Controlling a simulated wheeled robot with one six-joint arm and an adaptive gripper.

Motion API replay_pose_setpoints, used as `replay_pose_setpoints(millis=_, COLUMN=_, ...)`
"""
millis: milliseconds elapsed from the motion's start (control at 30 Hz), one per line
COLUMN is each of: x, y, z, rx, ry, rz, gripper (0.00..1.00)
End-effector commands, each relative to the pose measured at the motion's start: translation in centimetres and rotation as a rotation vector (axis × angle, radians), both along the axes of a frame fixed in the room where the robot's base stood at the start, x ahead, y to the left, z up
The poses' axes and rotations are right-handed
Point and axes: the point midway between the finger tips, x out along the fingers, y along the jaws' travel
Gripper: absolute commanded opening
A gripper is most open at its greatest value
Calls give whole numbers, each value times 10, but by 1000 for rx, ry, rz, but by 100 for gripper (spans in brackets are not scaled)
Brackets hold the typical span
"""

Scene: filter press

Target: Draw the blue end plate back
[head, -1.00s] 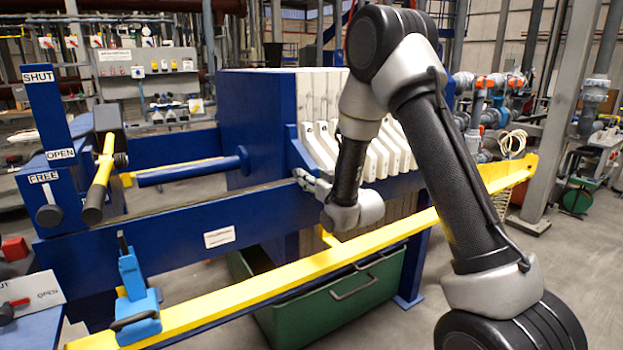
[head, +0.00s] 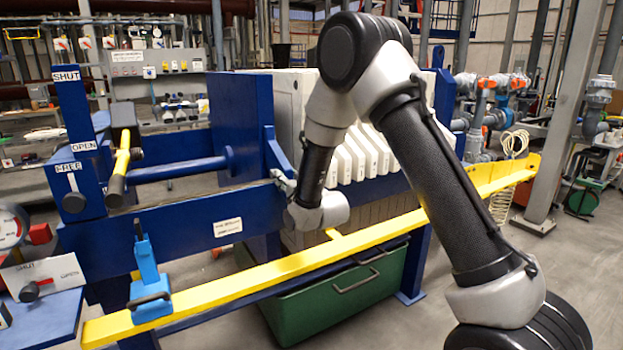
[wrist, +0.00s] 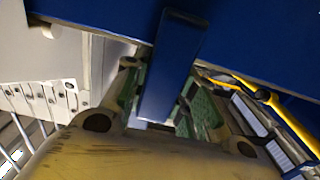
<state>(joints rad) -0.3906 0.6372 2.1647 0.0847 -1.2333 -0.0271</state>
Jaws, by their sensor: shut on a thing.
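The blue end plate (head: 240,130) stands upright at the left end of the pack of pale filter plates (head: 365,158). A pale plate face shows at its right edge. The ram rod (head: 180,170) meets its left side. My gripper (head: 284,181) is at the plate's near side, by a small bracket, partly hidden by my wrist. In the wrist view my gripper (wrist: 165,100) is shut on a blue bar (wrist: 172,70), which stands between its green-padded fingers. The bar's join to the plate lies at the top of that view.
A yellow rail (head: 300,262) runs along the near side below my gripper, carrying a blue clamp (head: 148,280). A green bin (head: 335,305) sits underneath. A yellow-handled lever (head: 122,160) and a panel marked SHUT, OPEN and FREE stand at the left.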

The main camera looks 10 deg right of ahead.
Motion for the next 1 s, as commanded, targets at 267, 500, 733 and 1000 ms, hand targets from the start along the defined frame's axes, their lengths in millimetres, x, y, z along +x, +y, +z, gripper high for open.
replay_pose_setpoints(millis=267, x=-30, y=103, z=0, rx=-2, ry=0, rz=14, gripper=0)
replay_pose_setpoints(millis=500, x=-55, y=181, z=0, rx=0, ry=1, rz=7, gripper=0)
replay_pose_setpoints(millis=733, x=-76, y=243, z=0, rx=-1, ry=1, rz=12, gripper=0)
replay_pose_setpoints(millis=1000, x=-87, y=278, z=-1, rx=-1, ry=1, rz=0, gripper=0)
